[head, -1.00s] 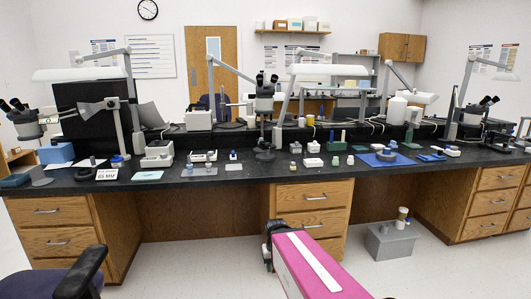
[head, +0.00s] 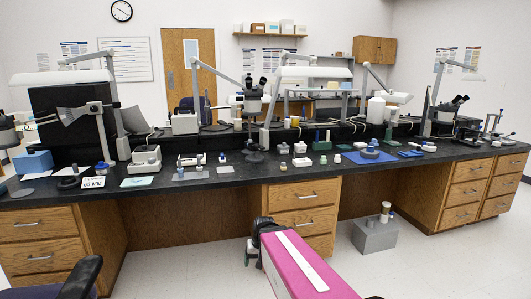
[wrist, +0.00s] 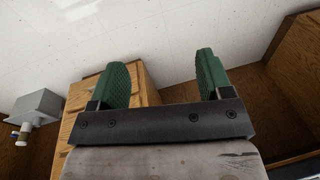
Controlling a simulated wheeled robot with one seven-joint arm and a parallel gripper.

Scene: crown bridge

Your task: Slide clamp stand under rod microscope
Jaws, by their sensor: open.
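A binocular microscope on a vertical rod (head: 254,122) stands near the middle of the black bench, its round foot on the bench top; it looks like the rod microscope. An upright post with a side clamp and grey cone (head: 72,113) stands at the left; I cannot tell whether this is the clamp stand. Another slim stand (head: 493,124) is at the far right. My gripper (wrist: 160,70) is open and empty in the wrist view, its green fingers wide apart, over the floor and a wooden cabinet.
The black bench (head: 230,177) carries many small items along its front. A grey box (head: 374,236) stands on the floor to the right and also shows in the wrist view (wrist: 38,106). A chair (head: 80,278) is at lower left.

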